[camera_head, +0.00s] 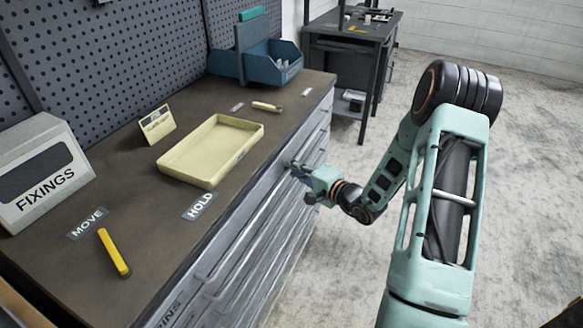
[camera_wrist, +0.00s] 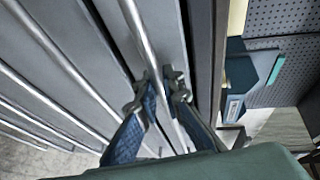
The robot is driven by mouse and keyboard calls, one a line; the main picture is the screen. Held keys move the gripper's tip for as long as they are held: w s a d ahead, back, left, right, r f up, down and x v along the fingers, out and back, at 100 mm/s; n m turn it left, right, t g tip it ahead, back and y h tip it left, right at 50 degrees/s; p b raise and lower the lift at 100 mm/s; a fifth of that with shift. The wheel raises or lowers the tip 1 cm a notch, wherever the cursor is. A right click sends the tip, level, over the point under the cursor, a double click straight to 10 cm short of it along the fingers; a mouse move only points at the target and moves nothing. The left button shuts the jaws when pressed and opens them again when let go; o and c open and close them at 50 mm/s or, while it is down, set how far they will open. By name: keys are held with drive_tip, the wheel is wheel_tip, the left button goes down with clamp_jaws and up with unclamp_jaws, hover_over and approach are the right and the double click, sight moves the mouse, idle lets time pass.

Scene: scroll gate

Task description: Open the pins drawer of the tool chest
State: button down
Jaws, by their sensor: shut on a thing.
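The tool chest (camera_head: 262,215) has several drawers with long bar handles, and its front runs from lower left to the far right. A partly cut-off label (camera_head: 170,313), with the letters INS readable, is on the front at lower left. In the wrist view my gripper (camera_wrist: 170,84) is shut on a drawer handle (camera_wrist: 142,38), the bar nearest the worktop edge. I cannot tell whether the label belongs to this drawer. The drawers look closed.
On the worktop (camera_head: 150,215) are a cream tray (camera_head: 190,178), a FIXINGS box (camera_head: 42,178), a yellow marker-like piece (camera_head: 114,252) and a blue bin (camera_head: 262,68). A dark bench (camera_head: 345,45) stands behind. The floor (camera_head: 345,220) beside the drawers is clear.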

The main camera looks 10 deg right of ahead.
drive_tip(key=shift+d, duration=0.1)
drive_tip(key=s+d+b, duration=0.5)
drive_tip(key=s+d, duration=0.4)
drive_tip(key=d, duration=0.3)
drive_tip(key=s+d+b, duration=0.6)
drive_tip(key=s+d, duration=0.3)
drive_tip(key=d, duration=0.4)
drive_tip(key=shift+s+d, duration=0.25)
drive_tip(key=shift+s, duration=0.05)
drive_tip(key=c, duration=2.3)
unclamp_jaws()
drive_tip(key=shift+f, duration=0.1)
drive_tip(key=shift+a, duration=0.1)
